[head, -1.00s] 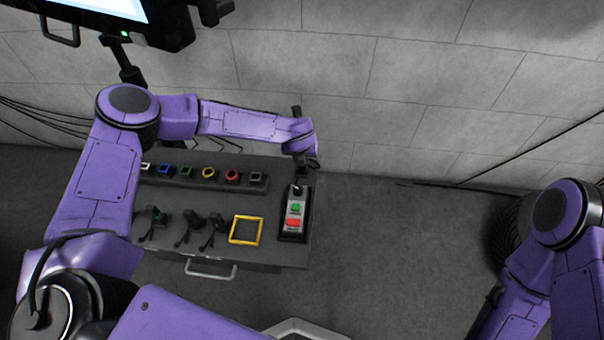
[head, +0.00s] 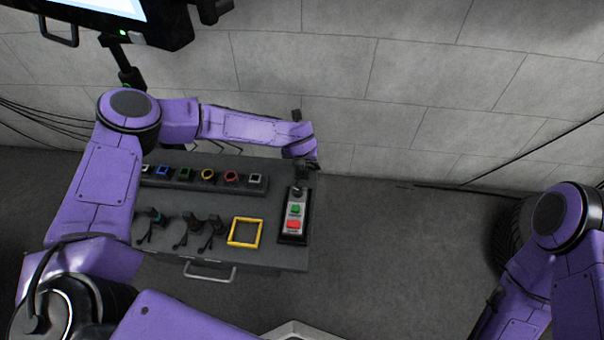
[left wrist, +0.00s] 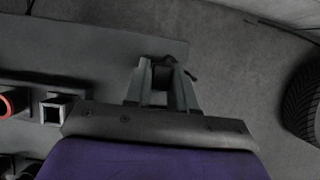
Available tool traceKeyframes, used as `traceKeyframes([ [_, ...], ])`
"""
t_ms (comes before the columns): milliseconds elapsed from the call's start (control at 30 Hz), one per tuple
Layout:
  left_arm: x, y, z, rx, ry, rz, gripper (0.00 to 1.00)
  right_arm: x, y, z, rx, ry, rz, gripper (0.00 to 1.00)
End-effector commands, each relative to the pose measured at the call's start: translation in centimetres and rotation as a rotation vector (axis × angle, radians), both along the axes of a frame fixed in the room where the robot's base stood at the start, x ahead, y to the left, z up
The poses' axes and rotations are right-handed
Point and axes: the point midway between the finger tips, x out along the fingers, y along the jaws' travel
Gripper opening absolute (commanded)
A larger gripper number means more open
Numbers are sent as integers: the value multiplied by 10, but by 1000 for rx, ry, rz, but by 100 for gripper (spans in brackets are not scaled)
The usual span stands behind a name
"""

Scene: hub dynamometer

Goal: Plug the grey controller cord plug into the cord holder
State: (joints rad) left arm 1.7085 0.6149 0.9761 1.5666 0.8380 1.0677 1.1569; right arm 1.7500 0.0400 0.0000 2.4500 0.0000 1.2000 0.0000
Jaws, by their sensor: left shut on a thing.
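My left gripper (head: 308,170) is over the far right corner of the dark bench, just beyond the box with green and red buttons (head: 295,212). In the left wrist view, the gripper (left wrist: 164,82) is shut on a small dark grey piece (left wrist: 162,77), which I take to be the grey controller cord plug. The fingers hide most of it, and a short black cord shows beside the tips. A row of square and round coloured-rim sockets stands at the back of the bench. Its right-end grey-rimmed socket (head: 256,177), likely the cord holder, also shows in the left wrist view (left wrist: 56,108), left of the gripper.
A yellow square frame (head: 246,231) and several dark levers or plugs with cords (head: 205,226) are on the bench (head: 270,254). A monitor (head: 120,20) hangs at upper left. A tyre (head: 508,232) stands at right. The floor right of the bench is clear.

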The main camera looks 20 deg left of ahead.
Motion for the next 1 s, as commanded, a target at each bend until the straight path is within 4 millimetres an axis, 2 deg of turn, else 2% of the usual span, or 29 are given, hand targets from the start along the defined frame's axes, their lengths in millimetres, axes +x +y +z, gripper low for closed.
traceKeyframes([
  [600,0,0,-20,0,0,0,0,0,0,-17,0,0,0,43],
  [767,0,0,-18,0,0,0,0,0,0,-15,0,0,0,43],
  [800,0,0,-18,0,0,0,38,0,0,-15,0,0,0,43],
  [833,0,0,-18,0,0,0,48,0,0,-15,0,0,0,43],
  [867,0,0,-18,0,0,0,55,0,0,-15,0,0,0,43],
  [1000,0,0,-18,0,0,0,55,0,0,-15,0,0,0,43],
])
